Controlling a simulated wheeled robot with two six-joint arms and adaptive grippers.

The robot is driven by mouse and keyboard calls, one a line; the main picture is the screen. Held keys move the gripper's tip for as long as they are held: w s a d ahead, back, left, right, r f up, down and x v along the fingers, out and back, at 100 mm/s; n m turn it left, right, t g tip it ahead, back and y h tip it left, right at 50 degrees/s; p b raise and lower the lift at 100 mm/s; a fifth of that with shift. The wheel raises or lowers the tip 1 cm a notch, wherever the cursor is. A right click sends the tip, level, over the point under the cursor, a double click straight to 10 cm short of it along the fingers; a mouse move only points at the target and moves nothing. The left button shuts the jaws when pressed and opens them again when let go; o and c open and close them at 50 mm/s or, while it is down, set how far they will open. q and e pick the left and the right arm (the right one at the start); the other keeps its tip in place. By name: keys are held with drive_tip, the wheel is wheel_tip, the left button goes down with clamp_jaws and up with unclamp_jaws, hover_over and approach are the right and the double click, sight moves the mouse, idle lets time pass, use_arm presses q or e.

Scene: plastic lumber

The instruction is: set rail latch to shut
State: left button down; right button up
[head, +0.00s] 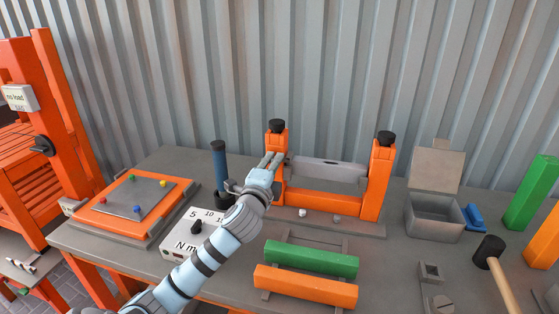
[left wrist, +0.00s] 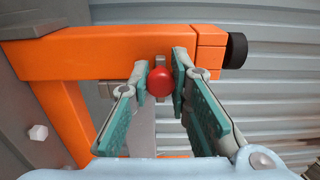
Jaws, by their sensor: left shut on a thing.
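A red round knob (left wrist: 160,82) sits on the face of an orange post (left wrist: 95,62) in the left wrist view, with a grey piece just behind it. I take it for the rail latch's handle, but cannot read the latch's position. My left gripper (head: 272,161) is at the left orange post (head: 277,140) of the rail frame in the head view. Its teal-padded fingers stand on both sides of the knob and are shut on it. In the head view the gripper hides the knob. My right gripper is not in view.
A grey bar (head: 325,170) spans the two posts. In front lie a green beam (head: 311,259) and an orange beam (head: 305,287). A torque box (head: 190,245) and a dark blue cylinder (head: 219,165) stand close to my left arm. A grey open box (head: 434,216) and a mallet (head: 490,250) are at right.

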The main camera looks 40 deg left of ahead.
use_arm(q)
drive_tip(key=shift+f, duration=0.15)
drive_tip(key=c, duration=1.9)
unclamp_jaws()
drive_tip(key=o, duration=0.4)
drive_tip(key=shift+d, duration=0.25)
drive_tip(key=shift+o, duration=0.2)
drive_tip(key=v, duration=1.2)
drive_tip(key=shift+s+a, duration=0.1)
drive_tip(key=shift+s, duration=0.05)
